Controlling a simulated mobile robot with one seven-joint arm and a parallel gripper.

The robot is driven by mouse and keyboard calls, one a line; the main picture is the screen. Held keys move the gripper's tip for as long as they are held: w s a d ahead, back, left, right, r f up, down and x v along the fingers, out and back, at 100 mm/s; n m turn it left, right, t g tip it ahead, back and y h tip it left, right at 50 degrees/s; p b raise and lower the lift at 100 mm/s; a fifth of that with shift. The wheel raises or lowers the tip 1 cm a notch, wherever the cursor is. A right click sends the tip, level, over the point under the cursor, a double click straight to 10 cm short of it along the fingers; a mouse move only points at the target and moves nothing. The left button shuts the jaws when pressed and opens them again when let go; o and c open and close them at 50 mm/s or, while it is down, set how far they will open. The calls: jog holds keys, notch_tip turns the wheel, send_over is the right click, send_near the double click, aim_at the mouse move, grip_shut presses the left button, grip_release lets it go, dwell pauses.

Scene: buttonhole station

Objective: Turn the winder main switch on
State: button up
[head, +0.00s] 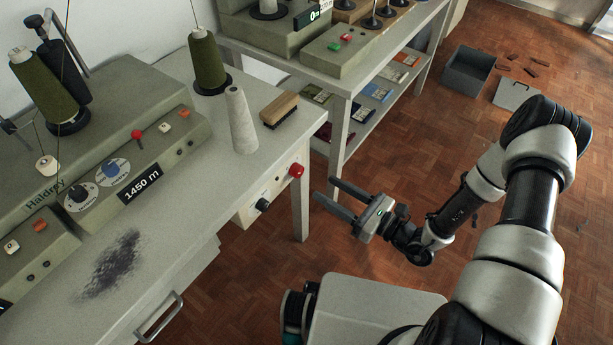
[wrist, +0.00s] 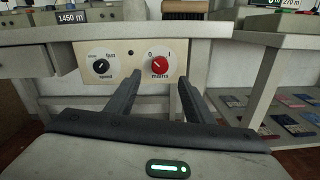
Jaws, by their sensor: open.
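The main switch is a round red knob (wrist: 159,65) on a white dial marked "mains", with 0 at upper left and 1 at upper right. Its pale pointer line seems to lean towards 0, but it is small. In the head view the red knob (head: 296,170) sticks out from the panel under the table's right end. My gripper (head: 326,190) is open and empty, to the right of the knob and apart from it. In the wrist view the fingers of my gripper (wrist: 160,77) point at the panel, with the knob seen between their tips.
A black speed knob (wrist: 100,66) sits left of the switch on the same panel (wrist: 128,75). The table (head: 190,195) overhangs above, holding a grey cone (head: 240,120) and a brush (head: 279,109). A shelf unit (head: 340,125) stands behind to the right. A drawer handle (head: 160,318) juts out at front.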

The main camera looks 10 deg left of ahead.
aim_at(301, 173)
jog(key=b+x, duration=0.1)
jog(key=x, duration=0.7)
jog(key=shift+w+a, duration=0.1)
jog(key=shift+a, duration=0.05)
jog(key=c, duration=1)
